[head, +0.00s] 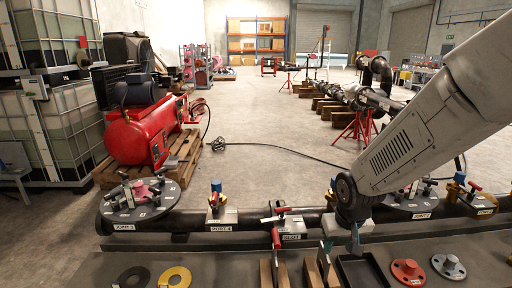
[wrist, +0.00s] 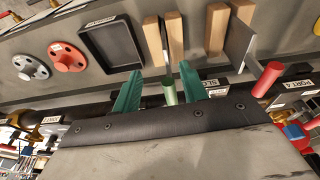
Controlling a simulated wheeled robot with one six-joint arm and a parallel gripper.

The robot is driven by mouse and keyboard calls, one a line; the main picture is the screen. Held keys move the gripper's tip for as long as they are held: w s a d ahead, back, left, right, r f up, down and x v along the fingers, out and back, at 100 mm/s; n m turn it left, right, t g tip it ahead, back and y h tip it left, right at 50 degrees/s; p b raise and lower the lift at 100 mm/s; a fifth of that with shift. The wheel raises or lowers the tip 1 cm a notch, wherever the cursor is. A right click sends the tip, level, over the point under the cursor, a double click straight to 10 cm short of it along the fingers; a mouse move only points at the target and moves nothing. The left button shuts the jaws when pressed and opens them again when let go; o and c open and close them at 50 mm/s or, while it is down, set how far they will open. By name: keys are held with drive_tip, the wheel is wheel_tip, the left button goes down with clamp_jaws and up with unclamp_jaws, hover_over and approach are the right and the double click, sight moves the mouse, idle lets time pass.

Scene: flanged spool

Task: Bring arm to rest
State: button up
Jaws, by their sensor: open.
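My gripper (head: 356,243) hangs above the front bench, with its teal fingers pointing down and standing apart. In the wrist view the two fingers lie on either side of a green handle (wrist: 169,92). I cannot tell whether either finger touches it. The green handle belongs to a flat-bladed tool standing between two wooden blocks (wrist: 174,38). A red-handled tool (head: 276,239) stands between similar wooden blocks to the left; its red handle shows in the wrist view (wrist: 268,79). My arm slants down from the upper right and hides part of the pipe spool (head: 305,221).
Spool flanges (head: 112,208) and valves with red handles stand close behind. The bench carries a black tray (head: 348,266), a red flanged part (head: 408,270), a grey one (head: 449,266), a black ring (head: 133,278) and a yellow ring (head: 175,278). Open floor lies beyond.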

drive_tip(key=s+d+r, duration=0.1)
drive_tip(key=s+r, duration=0.7)
drive_tip(key=s, duration=0.3)
drive_tip(key=s+d+r+g, duration=0.1)
drive_tip(key=s+r, duration=0.8)
drive_tip(key=s, duration=0.3)
drive_tip(key=shift+s+d, duration=0.3)
